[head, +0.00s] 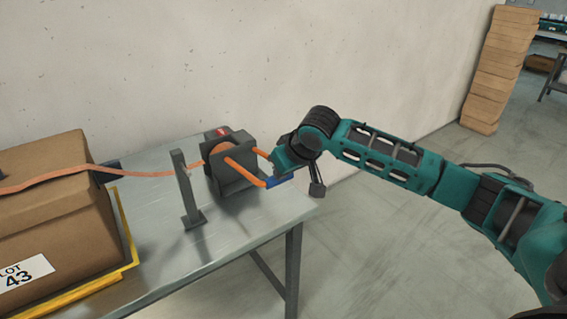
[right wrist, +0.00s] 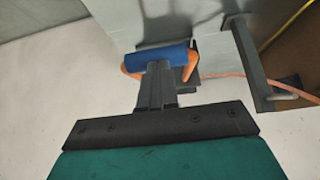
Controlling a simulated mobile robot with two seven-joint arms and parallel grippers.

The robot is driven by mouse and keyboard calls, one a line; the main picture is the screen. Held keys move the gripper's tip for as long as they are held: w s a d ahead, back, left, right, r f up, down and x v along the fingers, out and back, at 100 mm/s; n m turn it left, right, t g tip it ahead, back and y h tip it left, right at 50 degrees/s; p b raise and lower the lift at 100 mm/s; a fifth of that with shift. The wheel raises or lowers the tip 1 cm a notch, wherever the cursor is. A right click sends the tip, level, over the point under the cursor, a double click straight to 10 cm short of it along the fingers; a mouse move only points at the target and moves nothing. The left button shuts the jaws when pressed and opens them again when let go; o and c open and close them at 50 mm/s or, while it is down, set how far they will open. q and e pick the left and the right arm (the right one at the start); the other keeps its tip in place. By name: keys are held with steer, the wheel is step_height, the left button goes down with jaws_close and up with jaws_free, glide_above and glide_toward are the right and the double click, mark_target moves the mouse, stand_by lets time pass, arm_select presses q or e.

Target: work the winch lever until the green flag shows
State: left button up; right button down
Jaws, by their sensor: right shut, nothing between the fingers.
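The dark grey winch (head: 232,165) stands near the right end of the metal table, with an orange strap leading left. A red patch (head: 222,132) shows on top of it; I see no green. Its orange lever (head: 244,172) slants toward the table's right edge and ends in a blue grip (head: 276,181), also visible in the right wrist view (right wrist: 162,56). My right gripper (right wrist: 157,66) is shut with nothing between its fingers. Its fingertips are at the blue grip, seemingly against it; exact contact is unclear. My left gripper is out of view.
A slotted grey post (head: 186,190) stands left of the winch with the strap (head: 150,174) passing it. The strap runs over a large cardboard box (head: 50,215) inside a yellow outline. A wall is behind the table. Stacked cartons (head: 500,70) stand far off at right.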

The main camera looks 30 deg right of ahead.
arm_select(q)
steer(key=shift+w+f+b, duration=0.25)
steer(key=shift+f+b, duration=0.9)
steer(key=shift+b, duration=0.05)
arm_select(e)
steer(key=f+t, duration=0.1)
steer(key=f, duration=0.1)
steer(key=s+f+t, duration=0.1)
steer(key=f, duration=0.1)
steer(key=shift+s+f, duration=0.1)
steer(key=shift+f, duration=0.1)
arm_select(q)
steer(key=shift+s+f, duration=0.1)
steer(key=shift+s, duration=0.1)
arm_select(e)
steer(key=shift+f, duration=0.2)
